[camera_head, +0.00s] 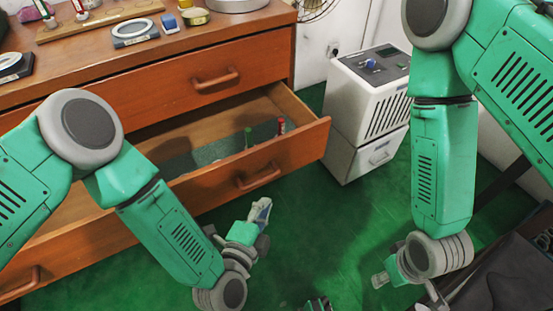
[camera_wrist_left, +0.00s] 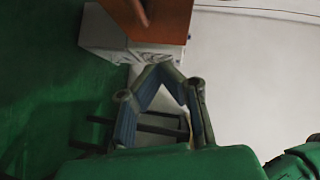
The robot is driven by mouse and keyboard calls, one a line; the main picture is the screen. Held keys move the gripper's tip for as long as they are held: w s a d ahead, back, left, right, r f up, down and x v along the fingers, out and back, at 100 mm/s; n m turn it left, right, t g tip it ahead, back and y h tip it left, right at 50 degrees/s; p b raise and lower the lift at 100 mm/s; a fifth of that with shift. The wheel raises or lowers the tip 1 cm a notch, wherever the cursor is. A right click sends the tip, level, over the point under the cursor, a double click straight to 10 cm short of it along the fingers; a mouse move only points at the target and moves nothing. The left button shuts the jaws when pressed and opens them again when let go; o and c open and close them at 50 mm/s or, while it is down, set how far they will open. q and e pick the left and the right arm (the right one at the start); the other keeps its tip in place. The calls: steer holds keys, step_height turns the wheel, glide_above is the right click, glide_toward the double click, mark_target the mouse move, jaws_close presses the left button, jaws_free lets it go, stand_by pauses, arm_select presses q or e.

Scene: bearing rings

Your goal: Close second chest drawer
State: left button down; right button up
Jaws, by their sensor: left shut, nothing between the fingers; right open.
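The wooden chest (camera_head: 150,92) has its second drawer (camera_head: 205,190) pulled out, showing a mat and small items inside. The drawer front carries a handle (camera_head: 258,178) on its right part. The top drawer above it looks shut. My left gripper (camera_head: 263,208) is shut and empty, in front of the drawer front and just below that handle, apart from it. In the left wrist view its fingers (camera_wrist_left: 162,72) meet at the tips, with an orange-brown wooden part (camera_wrist_left: 160,20) beyond them. My right gripper (camera_head: 379,281) is open and empty at the lower right, away from the drawer.
A white cabinet-like machine (camera_head: 345,105) stands on the green floor right of the drawer; it also shows in the left wrist view (camera_wrist_left: 105,40). Small items, including a blue block (camera_head: 185,4), sit on the chest top. A dark object (camera_head: 500,275) is at the lower right.

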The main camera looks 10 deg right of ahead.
arm_select(q)
steer(key=w+d+r+m+t, duration=0.1)
steer(key=d+t, duration=0.1)
steer(key=b, duration=0.5)
glide_toward(279, 143)
steer(key=w+d, duration=0.3)
steer(key=d, duration=0.1)
steer(key=shift+w+a+f+m+t+b, duration=0.15)
steer(key=shift+w+b, duration=0.2)
steer(key=shift+w, duration=0.15)
steer(key=shift+w+a+f+m+t+b, duration=0.2)
steer(key=shift+w+b, duration=0.1)
steer(key=shift+w, duration=0.2)
steer(key=shift+w+a+r, duration=0.15)
steer(key=shift+w+r, duration=0.05)
steer(key=shift+w, duration=0.3)
